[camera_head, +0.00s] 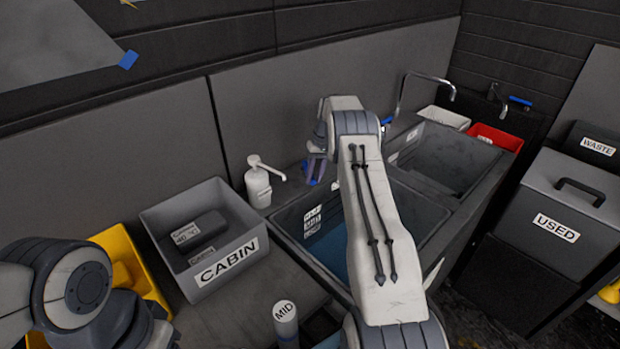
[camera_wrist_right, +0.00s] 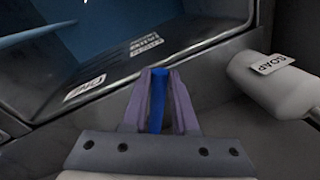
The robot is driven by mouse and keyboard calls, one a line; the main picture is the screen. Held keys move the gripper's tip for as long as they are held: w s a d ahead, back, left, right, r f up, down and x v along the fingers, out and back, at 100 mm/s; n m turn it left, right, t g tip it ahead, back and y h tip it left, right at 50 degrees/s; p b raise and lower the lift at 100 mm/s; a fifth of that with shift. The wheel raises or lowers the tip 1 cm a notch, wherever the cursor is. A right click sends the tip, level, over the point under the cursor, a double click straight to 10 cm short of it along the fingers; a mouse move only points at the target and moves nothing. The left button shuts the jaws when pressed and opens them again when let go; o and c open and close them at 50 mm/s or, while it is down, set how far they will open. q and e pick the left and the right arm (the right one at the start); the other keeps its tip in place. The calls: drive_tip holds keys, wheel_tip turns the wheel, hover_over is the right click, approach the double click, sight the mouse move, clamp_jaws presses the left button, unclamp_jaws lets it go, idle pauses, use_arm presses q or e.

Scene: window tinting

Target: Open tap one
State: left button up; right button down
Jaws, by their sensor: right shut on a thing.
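My right gripper (camera_head: 317,168) reaches down behind the near sink basin (camera_head: 290,222). In the right wrist view its two purple fingers (camera_wrist_right: 158,95) are shut on a blue tap lever (camera_wrist_right: 157,102), which stands between them. A bit of the blue lever (camera_head: 312,182) also shows below the fingers in the head view. A label on the basin wall (camera_wrist_right: 85,88) seems to read ONE. The rest of this tap is hidden behind my right arm. My left arm is at the lower left, with its gripper out of view.
A white soap bottle (camera_head: 258,184) stands close to the left of my right gripper; it also shows in the wrist view (camera_wrist_right: 275,85). A grey CABIN bin (camera_head: 228,268) and a MID bottle (camera_head: 286,318) are nearer. A second basin (camera_head: 450,165) with a tall spout (camera_head: 425,76) lies to the right.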

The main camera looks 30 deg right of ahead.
drive_tip(key=shift+d+r, duration=0.1)
drive_tip(key=shift+d, duration=0.15)
idle(0.3)
drive_tip(key=c, duration=0.7)
unclamp_jaws()
drive_tip(key=shift+s+d+r+b, duration=0.1)
drive_tip(key=shift+d+r+b, duration=0.2)
drive_tip(key=shift+r, duration=1.4)
drive_tip(key=shift+s+d+r+b, duration=0.15)
drive_tip(key=shift+d+r, duration=0.2)
drive_tip(key=shift+r, duration=1.35)
drive_tip(key=shift+s+d+r+b, duration=0.1)
drive_tip(key=shift+d+r+b, duration=0.2)
drive_tip(key=shift+r, duration=1.4)
